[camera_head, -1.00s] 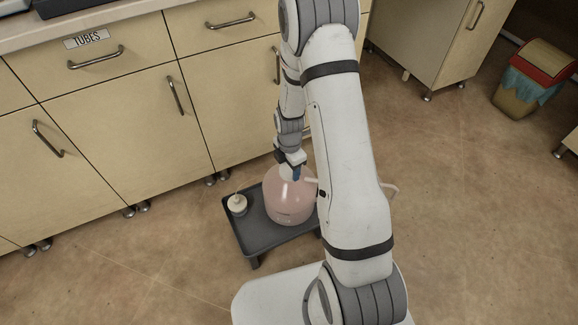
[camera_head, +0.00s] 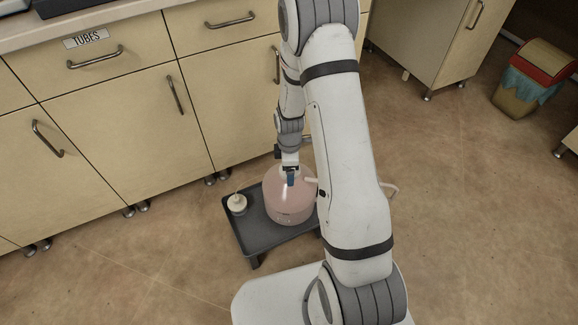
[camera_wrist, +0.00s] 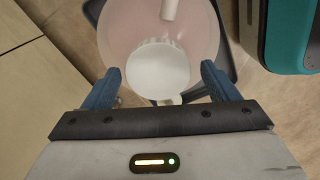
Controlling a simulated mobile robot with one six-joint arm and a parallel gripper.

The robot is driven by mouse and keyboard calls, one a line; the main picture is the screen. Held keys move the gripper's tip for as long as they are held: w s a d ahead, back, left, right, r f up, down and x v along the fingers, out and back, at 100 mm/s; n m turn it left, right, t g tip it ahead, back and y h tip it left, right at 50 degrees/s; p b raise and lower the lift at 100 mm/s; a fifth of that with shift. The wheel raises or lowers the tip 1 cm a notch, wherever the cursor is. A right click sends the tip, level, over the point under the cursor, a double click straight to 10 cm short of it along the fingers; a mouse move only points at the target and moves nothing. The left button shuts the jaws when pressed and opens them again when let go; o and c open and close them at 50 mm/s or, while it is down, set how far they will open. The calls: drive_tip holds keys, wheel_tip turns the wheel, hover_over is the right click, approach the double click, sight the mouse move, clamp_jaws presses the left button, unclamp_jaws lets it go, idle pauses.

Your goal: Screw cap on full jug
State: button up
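A large, translucent pink jug (camera_head: 290,205) stands upright on a low dark grey tray stand (camera_head: 262,238). A small cream cap-like piece with a pointed tip (camera_head: 237,203) stands on the tray, left of the jug. My gripper (camera_head: 290,181) is at the jug's top and hides its mouth in the head view. In the wrist view my gripper (camera_wrist: 162,72) has its blue fingers apart. A round white disc (camera_wrist: 158,70) lies between them over the pink jug (camera_wrist: 200,30), with gaps visible at both sides.
A white tube (camera_wrist: 170,8) sticks out at the jug's top. Beige cabinets (camera_head: 130,130) with metal handles stand close behind the tray. A bin with a red lid (camera_head: 541,62) is far right. The floor (camera_head: 160,265) left of the tray is clear.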

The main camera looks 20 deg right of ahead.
drive_tip(key=shift+o, duration=0.4)
drive_tip(key=n, duration=0.3)
drive_tip(key=shift+w+n, duration=0.1)
drive_tip(key=shift+n, duration=0.3)
drive_tip(key=n, duration=1)
drive_tip(key=shift+n, duration=0.3)
drive_tip(key=n, duration=0.4)
